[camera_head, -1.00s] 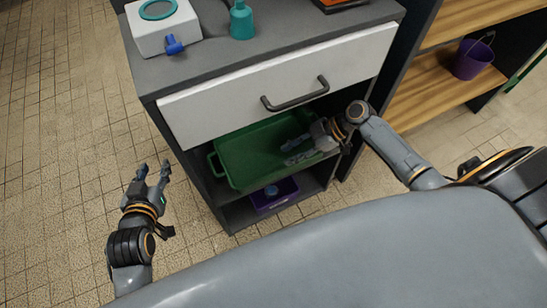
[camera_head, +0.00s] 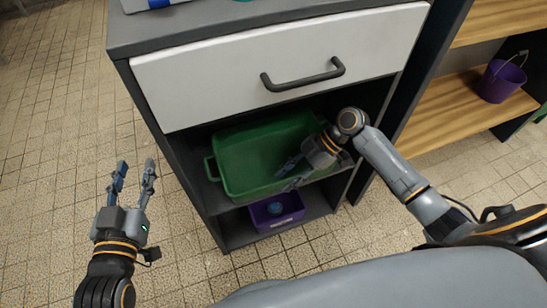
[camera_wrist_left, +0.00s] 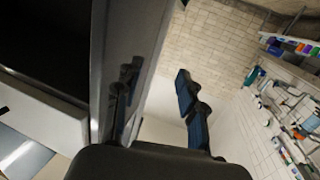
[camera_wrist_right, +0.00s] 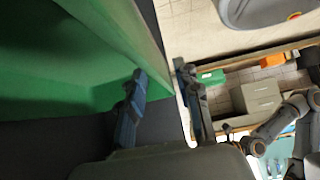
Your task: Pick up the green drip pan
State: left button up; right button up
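The green drip pan (camera_head: 250,155) sits on the upper open shelf of the cabinet, below the drawer, with a loop handle (camera_head: 210,168) at its left end. In the right wrist view its green wall (camera_wrist_right: 100,60) fills the upper left. My right gripper (camera_head: 288,176) is at the pan's front right, fingers apart, one finger close to the pan wall; whether it touches I cannot tell. My left gripper (camera_head: 134,176) is open and empty, left of the cabinet and apart from the pan. It also shows in the left wrist view (camera_wrist_left: 160,98).
The white drawer (camera_head: 275,65) with a dark handle (camera_head: 303,75) is above the pan. A purple bin (camera_head: 276,210) with a blue item stands on the lower shelf. A wooden shelf with a purple bucket (camera_head: 499,82) is at right. Tiled floor at left is clear.

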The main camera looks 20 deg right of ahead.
jog(key=b+x, duration=0.1)
jog(key=x, duration=0.3)
jog(key=shift+w+f, duration=0.1)
grip_shut()
pick_arm(q)
notch_tip(320, 180, up, 6)
jog(key=t+h, duration=0.1)
jog(key=t, duration=0.2)
jog(key=shift+d+t, duration=0.4)
jog(key=shift+s, duration=0.15)
